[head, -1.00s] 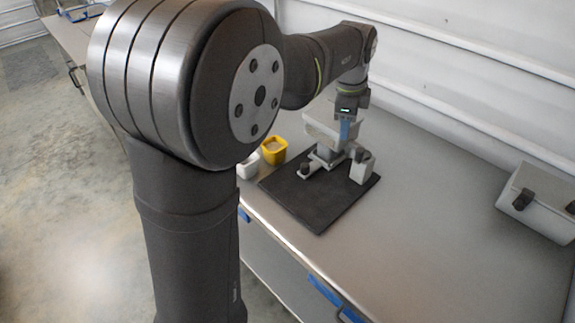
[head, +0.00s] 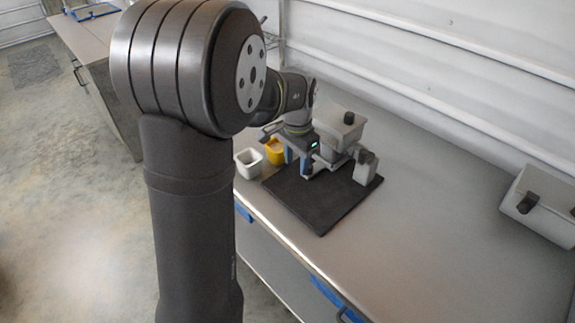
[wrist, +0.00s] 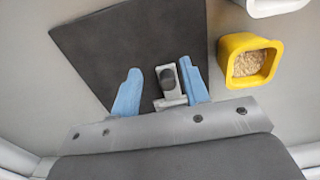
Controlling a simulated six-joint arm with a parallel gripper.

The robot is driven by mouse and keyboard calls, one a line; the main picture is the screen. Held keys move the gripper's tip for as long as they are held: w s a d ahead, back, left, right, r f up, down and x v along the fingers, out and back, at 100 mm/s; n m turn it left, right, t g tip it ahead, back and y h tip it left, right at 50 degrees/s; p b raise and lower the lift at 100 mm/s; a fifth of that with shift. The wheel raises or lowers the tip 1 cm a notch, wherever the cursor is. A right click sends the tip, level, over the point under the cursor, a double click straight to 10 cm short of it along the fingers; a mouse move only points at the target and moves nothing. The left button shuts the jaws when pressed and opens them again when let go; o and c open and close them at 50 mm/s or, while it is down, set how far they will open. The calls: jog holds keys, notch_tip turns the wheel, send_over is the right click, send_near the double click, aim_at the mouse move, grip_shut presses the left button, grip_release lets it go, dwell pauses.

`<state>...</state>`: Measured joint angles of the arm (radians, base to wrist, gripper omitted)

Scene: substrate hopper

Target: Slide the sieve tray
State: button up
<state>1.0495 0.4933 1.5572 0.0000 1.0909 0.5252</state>
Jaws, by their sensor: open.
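The sieve tray shows in the wrist view as a light grey end piece with a dark knob (wrist: 168,78). In the head view its knob end (head: 308,167) sits low at the front of the grey hopper unit (head: 343,136). My gripper (wrist: 159,76) is open, with one blue finger on each side of the knob piece in the wrist view. A gap shows on the left of the knob, and the right finger is closer to it. Contact cannot be told. In the head view my gripper (head: 292,158) is low at the left side of the unit. The rest of the tray is hidden.
A black mat (head: 322,205) lies under the unit. A yellow cup (wrist: 248,62) with grainy contents and a white cup (head: 248,162) stand left of it in the head view. A grey lidded box (head: 541,204) stands at the far right. The bench between is clear.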

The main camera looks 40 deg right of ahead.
jog(key=d, duration=0.5)
notch_tip(320, 180, down, 3)
jog(key=shift+f, duration=1)
jog(key=c, duration=0.7)
jog(key=shift+o, duration=0.2)
jog(key=shift+a, duration=4.85)
